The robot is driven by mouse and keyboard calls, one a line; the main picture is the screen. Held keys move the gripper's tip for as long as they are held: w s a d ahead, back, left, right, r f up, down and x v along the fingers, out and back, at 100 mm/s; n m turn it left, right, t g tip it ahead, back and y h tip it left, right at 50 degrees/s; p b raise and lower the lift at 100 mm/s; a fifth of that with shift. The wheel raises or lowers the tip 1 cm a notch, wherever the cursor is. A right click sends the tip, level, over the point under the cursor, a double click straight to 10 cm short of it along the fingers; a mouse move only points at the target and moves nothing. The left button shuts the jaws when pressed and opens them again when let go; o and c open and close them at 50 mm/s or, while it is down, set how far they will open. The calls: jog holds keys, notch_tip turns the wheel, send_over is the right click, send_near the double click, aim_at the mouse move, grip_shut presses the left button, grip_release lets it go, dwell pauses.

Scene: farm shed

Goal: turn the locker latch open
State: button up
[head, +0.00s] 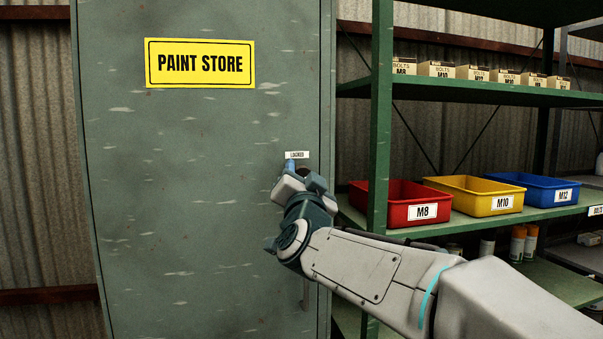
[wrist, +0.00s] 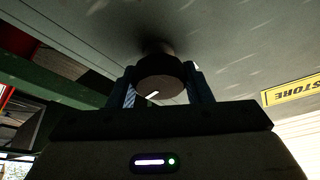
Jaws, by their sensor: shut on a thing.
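The grey-green locker (head: 180,200) fills the left middle of the head view, its door closed. The latch is a round dark knob (wrist: 160,78) standing out from the door in the wrist view, with a short white line on its face. My gripper (wrist: 160,72) has one blue finger on each side of the knob and is shut on it. In the head view my gripper (head: 301,174) is at the door's right side, just below a small white label (head: 297,155) that seems to read LOCKED. My wrist and gripper mostly hide the knob there.
A yellow PAINT STORE sign (head: 200,63) is high on the door. A vertical handle (head: 306,294) shows below my wrist. Close on the right stands a green shelf (head: 381,110) with red (head: 385,204), yellow (head: 475,196) and blue (head: 535,188) bins.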

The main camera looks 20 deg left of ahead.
jog(key=shift+a+m+h+p, duration=0.1)
jog(key=shift+m+h+p, duration=0.5)
jog(key=shift+m, duration=0.9)
jog(key=shift+f, duration=0.1)
jog(key=o, duration=1)
jog(key=shift+s, duration=0.1)
jog(key=v, duration=1.3)
jog(key=shift+s+p, duration=0.35)
jog(key=shift+p, duration=0.1)
